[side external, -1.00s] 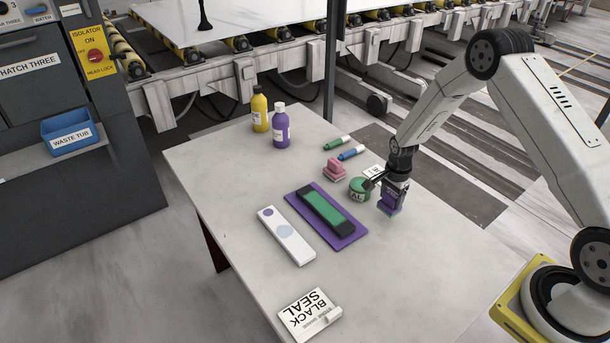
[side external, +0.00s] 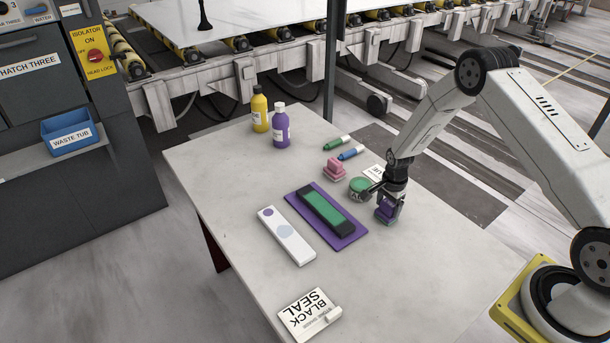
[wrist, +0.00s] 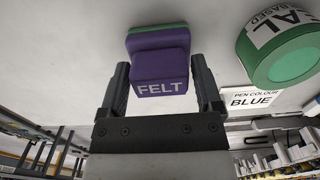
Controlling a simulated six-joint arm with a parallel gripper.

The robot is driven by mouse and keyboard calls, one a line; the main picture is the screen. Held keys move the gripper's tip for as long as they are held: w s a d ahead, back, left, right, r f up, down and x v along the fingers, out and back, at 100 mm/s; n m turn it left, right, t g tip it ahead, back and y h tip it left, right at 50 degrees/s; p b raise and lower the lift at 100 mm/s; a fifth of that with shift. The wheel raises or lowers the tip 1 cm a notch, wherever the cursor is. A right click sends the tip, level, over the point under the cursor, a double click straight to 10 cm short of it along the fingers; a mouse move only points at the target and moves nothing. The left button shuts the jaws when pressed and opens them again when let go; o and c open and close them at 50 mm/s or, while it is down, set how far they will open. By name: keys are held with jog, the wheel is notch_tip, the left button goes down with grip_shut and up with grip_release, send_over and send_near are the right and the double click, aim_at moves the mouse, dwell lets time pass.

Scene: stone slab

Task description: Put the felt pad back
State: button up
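The felt pad (side external: 385,214) is a purple block lettered FELT with a green underside. My gripper (side external: 390,203) is shut on it, low over the right part of the stone-topped table. In the wrist view the felt pad (wrist: 160,62) sits between the two fingertips (wrist: 160,75), close against both. I cannot tell whether its underside touches the table. Left of it lies a purple mat (side external: 349,240) bearing a long green block with black ends (side external: 325,210).
A card reading BLUE (wrist: 258,98), two markers (side external: 345,148) and two bottles (side external: 270,118) are further back. A white strip (side external: 286,236) and BLACK SEAL card (side external: 309,314) lie left and front.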

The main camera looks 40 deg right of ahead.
aim_at(389, 203)
jog(key=shift+o, duration=0.5)
jog(key=shift+r, duration=0.15)
notch_tip(389, 203, up, 12)
dwell(0.6)
dwell(0.5)
